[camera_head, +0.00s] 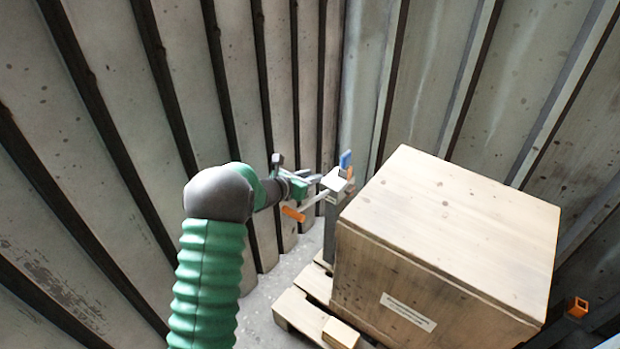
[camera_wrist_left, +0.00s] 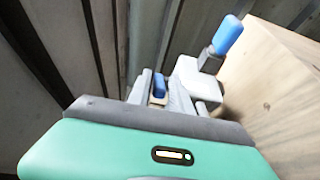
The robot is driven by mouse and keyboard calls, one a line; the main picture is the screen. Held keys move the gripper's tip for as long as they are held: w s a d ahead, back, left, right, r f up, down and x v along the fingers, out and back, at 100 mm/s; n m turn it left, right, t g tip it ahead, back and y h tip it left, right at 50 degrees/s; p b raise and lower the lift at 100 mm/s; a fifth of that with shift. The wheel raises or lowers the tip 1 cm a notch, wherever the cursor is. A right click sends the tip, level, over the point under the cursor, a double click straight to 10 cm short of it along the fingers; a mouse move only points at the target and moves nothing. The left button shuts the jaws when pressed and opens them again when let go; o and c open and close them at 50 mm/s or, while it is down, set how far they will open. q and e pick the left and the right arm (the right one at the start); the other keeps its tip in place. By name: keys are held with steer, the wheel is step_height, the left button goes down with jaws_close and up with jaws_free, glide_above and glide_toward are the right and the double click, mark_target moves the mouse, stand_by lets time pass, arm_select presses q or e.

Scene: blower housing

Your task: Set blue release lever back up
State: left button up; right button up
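A blue lever-like tab (camera_head: 346,158) stands upright on a pale block (camera_head: 335,181) at the left of the wooden crate. In the left wrist view this blue tab (camera_wrist_left: 229,35) rises on a grey stem to the right of my fingers, apart from them. A second, smaller blue piece (camera_wrist_left: 159,86) shows between the fingertips; I cannot tell whether it is touched. My left gripper (camera_head: 314,181) reaches in from the left, close beside the pale block. In the wrist view its two fingers (camera_wrist_left: 160,95) are apart. My right gripper is not in view.
The wooden crate (camera_head: 450,235) stands on a pallet (camera_head: 300,312) right of the block. An orange handle (camera_head: 293,214) sticks out below my left gripper. Ribbed metal walls (camera_head: 120,120) close in behind and left. A small orange part (camera_head: 577,307) is at lower right.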

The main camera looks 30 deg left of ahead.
arm_select(q)
jaws_close()
stand_by(1.3)
